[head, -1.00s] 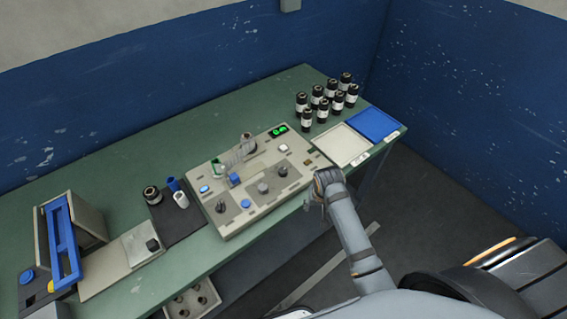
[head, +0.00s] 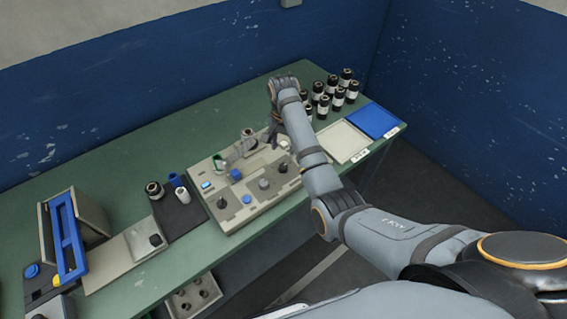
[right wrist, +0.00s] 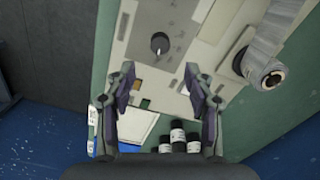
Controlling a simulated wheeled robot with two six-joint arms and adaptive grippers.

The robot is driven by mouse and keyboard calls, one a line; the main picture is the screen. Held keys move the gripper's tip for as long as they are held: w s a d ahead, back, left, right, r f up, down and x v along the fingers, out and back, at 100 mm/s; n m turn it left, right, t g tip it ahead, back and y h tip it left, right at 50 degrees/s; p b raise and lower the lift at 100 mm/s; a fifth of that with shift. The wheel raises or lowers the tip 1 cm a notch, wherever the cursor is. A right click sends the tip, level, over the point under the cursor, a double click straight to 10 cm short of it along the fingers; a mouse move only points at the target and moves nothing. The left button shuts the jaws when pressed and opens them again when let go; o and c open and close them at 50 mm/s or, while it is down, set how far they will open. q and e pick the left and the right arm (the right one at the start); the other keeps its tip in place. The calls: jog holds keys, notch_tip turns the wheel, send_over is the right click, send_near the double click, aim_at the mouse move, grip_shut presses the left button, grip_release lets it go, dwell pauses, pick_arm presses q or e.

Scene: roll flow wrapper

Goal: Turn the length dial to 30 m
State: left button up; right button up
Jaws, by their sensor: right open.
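The control panel (head: 245,205) lies on the green table, with several dark knobs on its face. The right-hand knob (head: 283,168) is near my right gripper (head: 272,138), which hangs fingers down over the panel's back right part. In the right wrist view, a round black dial (right wrist: 160,43) with a light pointer mark sits ahead of the open fingers of my right gripper (right wrist: 159,75). The fingers are apart and empty, not touching the dial. I cannot read which knob is the length dial. The green display is hidden behind my right arm. My left gripper is not in view.
A silver roll part (right wrist: 262,70) rises beside the dial. Several black vials (head: 324,106) stand at the back right, beside a white tray (head: 342,141) and a blue tray (head: 374,121). A blue-framed device (head: 65,240) stands at the left.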

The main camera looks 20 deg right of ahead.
aim_at(283, 166)
notch_tip(283, 166, down, 9)
jog(key=shift+p, duration=0.4)
grip_shut()
jog(key=n+p, duration=0.2)
jog(key=n, duration=0.1)
jog(key=shift+r+p, duration=0.2)
jog(key=shift+p, duration=0.15)
jog(key=n+p, duration=0.2)
jog(key=n, duration=0.1)
jog(key=shift+n, duration=0.3)
jog(key=n+p, duration=0.1)
jog(key=n, duration=0.3)
jog(key=shift+n, duration=0.3)
jog(key=shift+f+n+p, duration=0.15)
jog(key=shift+n+p, duration=0.6)
jog(key=shift+n, duration=1.45)
